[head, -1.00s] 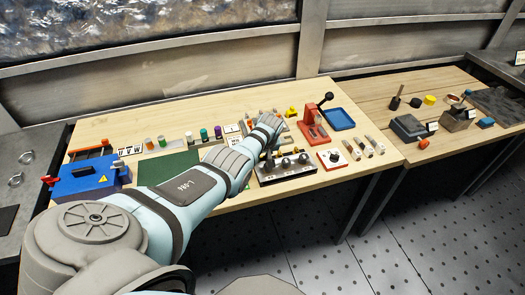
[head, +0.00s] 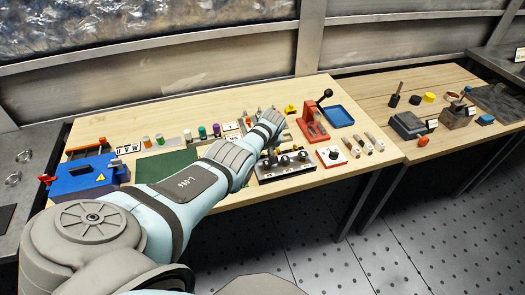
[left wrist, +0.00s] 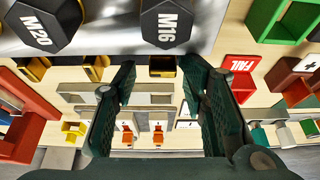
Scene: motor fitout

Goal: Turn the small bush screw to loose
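A metal fixture (head: 287,176) with several dark knobs on top stands near the front edge of the table. In the left wrist view its grey plate (left wrist: 110,30) carries black hexagonal heads, one marked M20 (left wrist: 38,24) and one marked M16 (left wrist: 170,24). No label names the small bush screw, so I cannot tell which part it is. My left gripper (head: 271,158) points down at the fixture, partly hidden by my wrist. In the left wrist view its two dark green fingers (left wrist: 160,80) are spread with no object clearly held between them. My right gripper is not in view.
A red lever press (head: 312,122) and a blue tray (head: 340,118) stand behind and right of the fixture. A blue box (head: 88,176) and green mat (head: 165,170) are at left.

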